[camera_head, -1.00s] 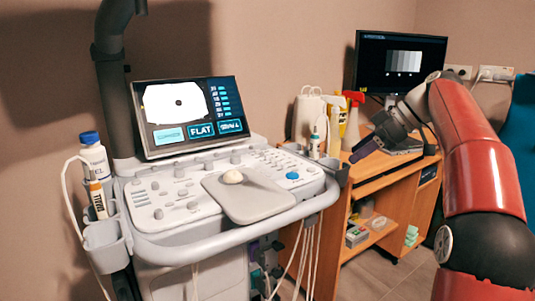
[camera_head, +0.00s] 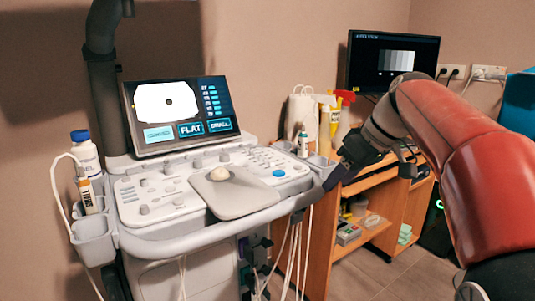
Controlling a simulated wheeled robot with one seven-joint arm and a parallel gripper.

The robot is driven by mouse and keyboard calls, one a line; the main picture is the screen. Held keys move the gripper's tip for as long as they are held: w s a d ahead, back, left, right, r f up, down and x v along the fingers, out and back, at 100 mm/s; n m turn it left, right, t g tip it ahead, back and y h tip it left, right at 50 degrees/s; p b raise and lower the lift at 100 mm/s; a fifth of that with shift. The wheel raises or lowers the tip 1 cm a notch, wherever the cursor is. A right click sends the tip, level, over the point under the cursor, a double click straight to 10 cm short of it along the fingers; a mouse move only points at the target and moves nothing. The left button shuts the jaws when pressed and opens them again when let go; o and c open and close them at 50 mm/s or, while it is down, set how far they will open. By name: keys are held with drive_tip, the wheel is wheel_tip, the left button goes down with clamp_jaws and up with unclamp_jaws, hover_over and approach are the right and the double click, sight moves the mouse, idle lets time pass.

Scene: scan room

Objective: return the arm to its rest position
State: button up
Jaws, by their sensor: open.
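My gripper (camera_head: 338,178) is at the end of my red arm (camera_head: 475,150), which comes in from the right side of the head view. It hangs in front of the wooden desk (camera_head: 325,225), close to the right end of the ultrasound machine's console (camera_head: 170,225) in the picture. I cannot tell whether it touches the console. The jaws look dark and small, with nothing seen between them. The arm hides part of the desk top.
The ultrasound screen (camera_head: 180,115) stands above the console. A gel bottle (camera_head: 86,155) and a smaller tube (camera_head: 88,192) sit in holders at left. A monitor (camera_head: 393,62) and spray bottles (camera_head: 341,115) stand on the desk. Cables (camera_head: 293,255) hang below the console.

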drive_tip(key=s+f+m+t+h, duration=0.1)
drive_tip(key=s+f+m, duration=0.3)
drive_tip(key=s+f, duration=0.5)
drive_tip(key=s+f+m+h, duration=0.4)
drive_tip(key=s+f, duration=0.6)
drive_tip(key=s, duration=0.5)
drive_tip(key=shift+t, duration=0.4)
drive_tip(key=shift+r, duration=0.1)
